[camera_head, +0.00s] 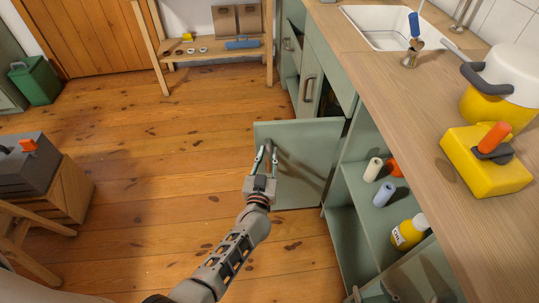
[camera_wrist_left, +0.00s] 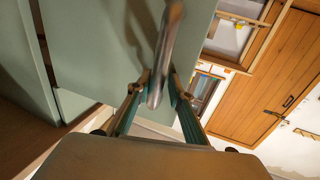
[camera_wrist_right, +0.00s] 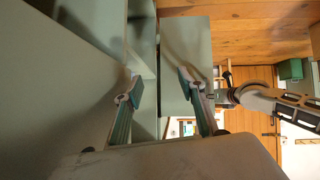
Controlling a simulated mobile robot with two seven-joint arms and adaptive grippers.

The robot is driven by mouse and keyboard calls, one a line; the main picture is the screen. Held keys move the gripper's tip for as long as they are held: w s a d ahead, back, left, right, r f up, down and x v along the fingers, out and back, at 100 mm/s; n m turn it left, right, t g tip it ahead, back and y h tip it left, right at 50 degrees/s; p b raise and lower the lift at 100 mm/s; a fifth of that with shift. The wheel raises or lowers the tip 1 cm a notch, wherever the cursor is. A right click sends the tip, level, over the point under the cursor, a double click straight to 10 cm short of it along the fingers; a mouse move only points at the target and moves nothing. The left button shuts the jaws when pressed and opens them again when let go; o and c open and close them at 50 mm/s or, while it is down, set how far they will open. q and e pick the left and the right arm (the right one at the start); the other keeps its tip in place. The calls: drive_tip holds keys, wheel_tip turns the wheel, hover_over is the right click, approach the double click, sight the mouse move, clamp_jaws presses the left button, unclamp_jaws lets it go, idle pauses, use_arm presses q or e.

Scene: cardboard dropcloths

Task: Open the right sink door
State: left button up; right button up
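The right sink door (camera_head: 310,165) is a pale green panel that stands swung out from the cabinet, its outer face toward me. It also shows in the left wrist view (camera_wrist_left: 90,50) and the right wrist view (camera_wrist_right: 188,45). Its metal bar handle (camera_wrist_left: 168,40) runs between the fingers of my left gripper (camera_wrist_left: 158,85), which look closed in on it. In the head view my left gripper (camera_head: 266,160) is at the door's left part. My right gripper (camera_wrist_right: 160,90) is open and empty; the head view shows only a little of it at the bottom edge.
The white sink (camera_head: 385,28) is set in the wooden counter (camera_head: 440,110). Open shelves (camera_head: 350,215) hold rolls and a yellow bottle (camera_head: 408,234). A shelf rack (camera_head: 210,55) stands at the back and a wooden crate (camera_head: 70,192) at the left. The floor (camera_head: 160,150) between is clear.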

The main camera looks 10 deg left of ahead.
use_arm(q)
drive_tip(key=shift+a+f, duration=0.1)
use_arm(e)
drive_tip(key=shift+s+f, duration=0.15)
drive_tip(key=shift+s, duration=0.15)
use_arm(q)
drive_tip(key=shift+s+d, duration=0.15)
drive_tip(key=shift+d, duration=0.05)
drive_tip(key=s, duration=0.7)
drive_tip(key=shift+s+d, duration=0.15)
drive_tip(key=shift+d, duration=0.05)
use_arm(e)
drive_tip(key=shift+w, duration=0.2)
idle(0.3)
